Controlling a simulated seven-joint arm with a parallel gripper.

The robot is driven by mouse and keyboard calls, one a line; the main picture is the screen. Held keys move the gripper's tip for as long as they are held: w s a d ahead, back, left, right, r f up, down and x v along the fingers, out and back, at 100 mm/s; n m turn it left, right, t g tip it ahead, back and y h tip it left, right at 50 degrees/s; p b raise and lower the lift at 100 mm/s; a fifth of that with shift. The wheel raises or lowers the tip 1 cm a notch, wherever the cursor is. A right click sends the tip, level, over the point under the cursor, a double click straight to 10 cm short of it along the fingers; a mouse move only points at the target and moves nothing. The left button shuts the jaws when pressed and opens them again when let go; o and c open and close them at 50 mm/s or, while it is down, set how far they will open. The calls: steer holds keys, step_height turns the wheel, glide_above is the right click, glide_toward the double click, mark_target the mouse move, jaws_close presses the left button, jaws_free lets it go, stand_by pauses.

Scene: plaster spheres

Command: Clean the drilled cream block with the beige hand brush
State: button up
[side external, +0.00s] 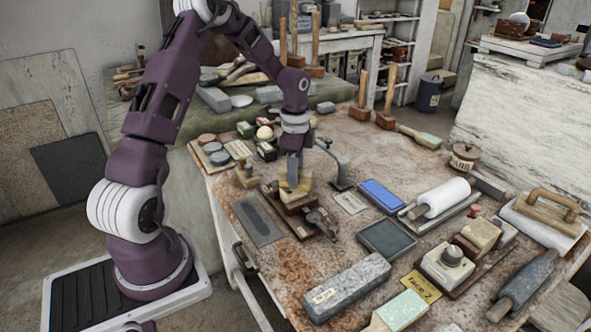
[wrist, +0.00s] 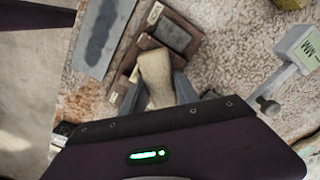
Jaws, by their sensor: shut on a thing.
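My gripper (side external: 292,172) points down over the left middle of the worktable. It is shut on a beige wooden-looking piece, which I take for the hand brush (side external: 295,187). In the wrist view the grey fingers (wrist: 158,88) flank this tapered beige piece (wrist: 154,68). Its underside is hidden, so I cannot see bristles or tell whether it touches what lies below. Under it is a brown wooden fixture (side external: 302,207), also in the wrist view (wrist: 122,92). A cream block (side external: 480,233) stands at the right on the table; I cannot make out drilled holes in it.
A grey metal stand (side external: 341,170) rises close to the right of my gripper. A dark slab (side external: 257,220) lies left of the fixture. A blue-topped block (side external: 381,195), a dark tray (side external: 386,238) and a long grey stone (side external: 347,287) lie to the right and front.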

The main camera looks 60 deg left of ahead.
steer(key=shift+w+d, duration=0.8)
steer(key=shift+s+a, duration=1.55)
steer(key=shift+a, duration=0.05)
steer(key=shift+w+d, duration=0.1)
steer(key=shift+w+d, duration=1.45)
steer(key=shift+d, duration=0.05)
